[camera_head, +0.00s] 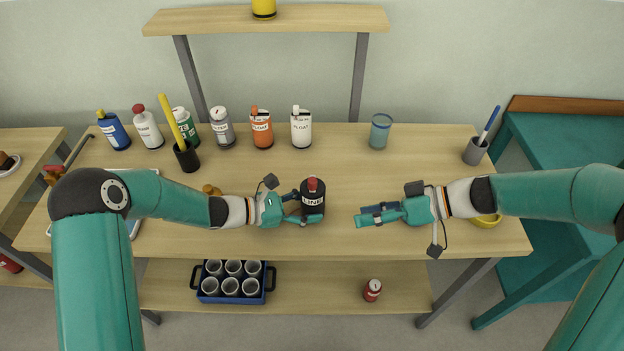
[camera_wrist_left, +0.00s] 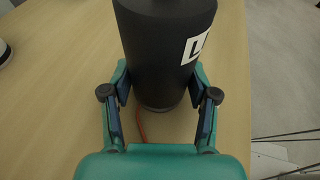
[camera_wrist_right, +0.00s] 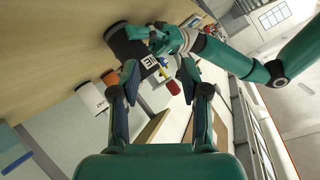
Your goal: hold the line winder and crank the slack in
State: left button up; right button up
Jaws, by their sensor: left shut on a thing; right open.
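The line winder (camera_head: 313,197) is a black cylinder with a white LINE label and a red knob on top. It stands upright near the middle of the table's front half. My left gripper (camera_head: 308,207) is shut around its body from the left; in the left wrist view a pad presses each side of the winder (camera_wrist_left: 165,55). A thin orange-red cord (camera_wrist_left: 140,126) shows near its base. My right gripper (camera_head: 364,214) is open and empty, to the right of the winder and apart from it. The right wrist view shows the winder (camera_wrist_right: 126,44) and its red knob (camera_wrist_right: 173,87) beyond the fingers.
Several bottles and floats line the table's back, including an orange float (camera_head: 262,130) and a white float (camera_head: 301,130). A blue-grey cup (camera_head: 380,131) stands back right. A yellow dish (camera_head: 487,221) lies partly under my right arm. The table between winder and right gripper is clear.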

aim_at(312, 179)
jog(key=w+a+r+n, duration=0.1)
jog(key=w+r+n, duration=0.3)
jog(key=r+n, duration=0.35)
jog(key=shift+t+y, duration=0.3)
jog(key=shift+t, duration=0.1)
jog(key=x, duration=1.1)
jog(key=shift+s+a+r, duration=0.1)
jog(key=shift+a+r, duration=0.25)
jog(key=shift+c, duration=0.3)
grip_shut()
